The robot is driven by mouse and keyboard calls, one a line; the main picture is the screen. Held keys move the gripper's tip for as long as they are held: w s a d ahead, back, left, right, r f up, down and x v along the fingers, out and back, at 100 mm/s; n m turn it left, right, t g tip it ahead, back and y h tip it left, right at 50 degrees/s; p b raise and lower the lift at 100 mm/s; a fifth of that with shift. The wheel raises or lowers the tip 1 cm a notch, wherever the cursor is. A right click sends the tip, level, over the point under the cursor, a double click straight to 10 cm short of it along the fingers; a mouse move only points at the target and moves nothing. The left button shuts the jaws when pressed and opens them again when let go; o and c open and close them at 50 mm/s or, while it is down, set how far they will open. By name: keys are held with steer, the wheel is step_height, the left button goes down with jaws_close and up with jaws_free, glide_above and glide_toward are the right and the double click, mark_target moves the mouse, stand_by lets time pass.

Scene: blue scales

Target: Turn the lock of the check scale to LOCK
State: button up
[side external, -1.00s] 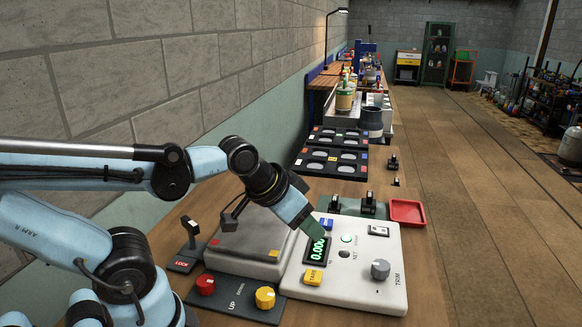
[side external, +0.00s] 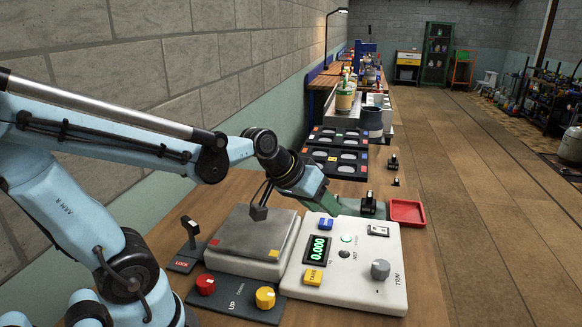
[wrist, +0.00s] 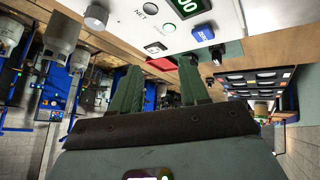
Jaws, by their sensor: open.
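The check scale (side external: 345,270) has a white panel with a green display reading 0.000, a yellow TARE button and a grey TRIM knob. Its grey weighing plate (side external: 250,240) is at left. A black-handled lever (side external: 188,228) stands left of the plate, with a red LOCK label (side external: 182,264) at its foot. Another small black lever (side external: 369,203) stands behind the panel. My gripper (side external: 345,206) is at the panel's back edge, beside that lever and away from the LOCK-labelled one. In the wrist view my gripper's green fingers (wrist: 158,72) are apart and empty.
A red tray (side external: 407,211) sits right of the small lever. Red (side external: 205,285) and yellow (side external: 265,298) knobs are in front of the plate. Black trays (side external: 335,160) lie farther back along the bench, by the brick wall. Free air is over the panel.

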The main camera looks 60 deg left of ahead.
steer(key=n+g+y, duration=0.5)
steer(key=n+g, duration=0.4)
steer(key=n, duration=0.8)
glide_toward(188, 220)
steer(key=shift+x, duration=4.55)
steer(key=shift+d, duration=0.1)
jaws_close()
